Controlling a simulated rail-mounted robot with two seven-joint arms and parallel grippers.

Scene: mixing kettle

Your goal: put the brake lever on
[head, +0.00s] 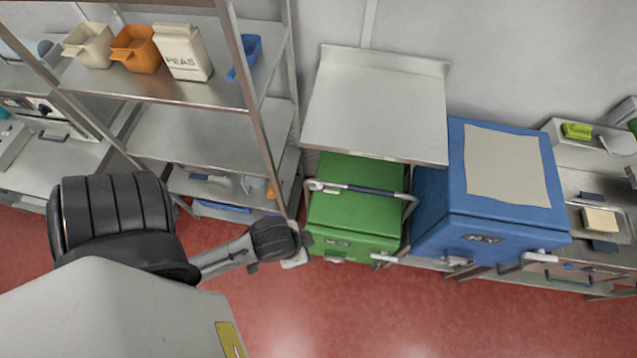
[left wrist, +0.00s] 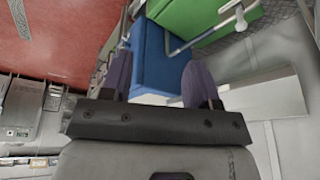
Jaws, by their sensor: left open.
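A green box-shaped container (head: 355,220) with a metal bar handle (head: 365,189) across its top stands under a steel shelf. A pale lever-like part (head: 384,259) sticks out at its lower front right. Another pale lever-like part (head: 541,256) is at the lower front of the blue container (head: 507,220). I cannot tell which is the brake lever. My left gripper (head: 300,247) is beside the green container's front left side. In the left wrist view its two fingers (left wrist: 160,65) are apart and empty, with the blue container (left wrist: 165,62) beyond them. My right gripper is not in view.
A steel shelf rack (head: 190,125) with bins and a PEAS box (head: 182,52) stands at the left. A steel ledge (head: 378,105) overhangs the green container. A bench (head: 590,190) is at the right. The red floor (head: 430,315) in front is clear.

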